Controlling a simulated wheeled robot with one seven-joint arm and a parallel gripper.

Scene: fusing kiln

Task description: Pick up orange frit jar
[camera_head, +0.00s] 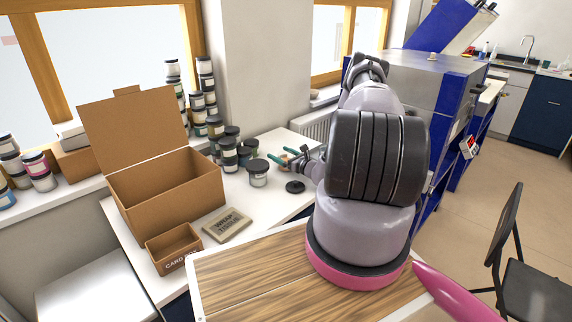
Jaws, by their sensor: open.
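My gripper (291,157) is out past my arm, over the white worktop by the window wall. Its two teal-tipped fingers are spread apart. A small orange-tan patch shows between or just behind them; it is too small to tell whether it is the orange frit jar. No jar in view is clearly orange. A clear jar with a dark lid and pale contents (258,173) stands left of my gripper, apart from it. Several darker-lidded jars (229,153) stand behind that one. My arm hides part of the worktop to the right.
A round black lid-like disc (295,187) lies just below my gripper. An open cardboard box (168,205), a smaller box (173,251) and a labelled packet (227,224) are at left. Stacked jars (205,90) line the sill. A blue-grey kiln (430,85) stands right; a wooden board (245,275) is in front.

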